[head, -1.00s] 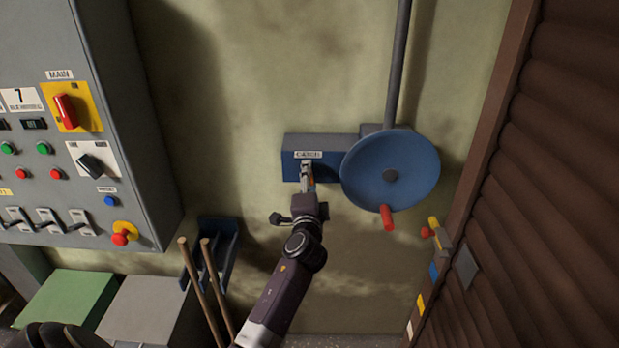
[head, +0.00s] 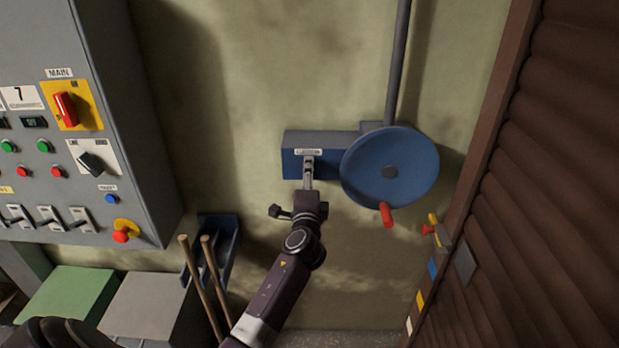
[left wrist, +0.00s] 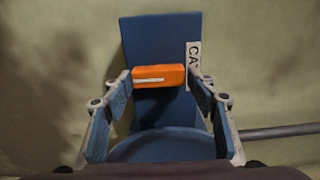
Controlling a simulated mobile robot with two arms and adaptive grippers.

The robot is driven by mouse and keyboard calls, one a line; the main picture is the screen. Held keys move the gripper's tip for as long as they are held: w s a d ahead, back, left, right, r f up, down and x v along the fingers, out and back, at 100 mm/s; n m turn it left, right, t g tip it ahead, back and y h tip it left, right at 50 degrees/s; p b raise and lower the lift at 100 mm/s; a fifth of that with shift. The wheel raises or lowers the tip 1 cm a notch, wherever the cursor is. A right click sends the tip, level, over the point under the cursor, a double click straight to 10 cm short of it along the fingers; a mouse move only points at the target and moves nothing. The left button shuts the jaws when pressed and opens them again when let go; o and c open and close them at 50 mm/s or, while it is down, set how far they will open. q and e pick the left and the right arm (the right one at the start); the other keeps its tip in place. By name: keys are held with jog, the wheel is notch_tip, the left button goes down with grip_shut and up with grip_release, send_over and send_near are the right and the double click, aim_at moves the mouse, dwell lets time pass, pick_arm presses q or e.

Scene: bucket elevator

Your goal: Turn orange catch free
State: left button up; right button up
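The orange catch (left wrist: 158,76) is a short bar with a white stripe, on the front of a blue box (head: 328,165) with a white label. In the left wrist view it lies across the picture between my fingers. In the head view it is hidden behind my left gripper (head: 309,176). In the left wrist view my left gripper (left wrist: 159,80) has one fingertip against each end of the catch and appears shut on it. My right gripper is not in view.
A blue handwheel (head: 365,185) with a red handle (head: 387,215) sits just right of the box. A grey control cabinet (head: 148,190) is at left. Two wooden handles (head: 205,285) stand below. A brown ribbed shutter (head: 560,190) closes the right side.

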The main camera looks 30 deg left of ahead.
pick_arm(q)
jog(key=o, duration=0.3)
jog(key=shift+w+a, duration=0.1)
jog(key=shift+a, duration=0.1)
jog(key=v, duration=1.2)
jog(key=shift+f, duration=0.1)
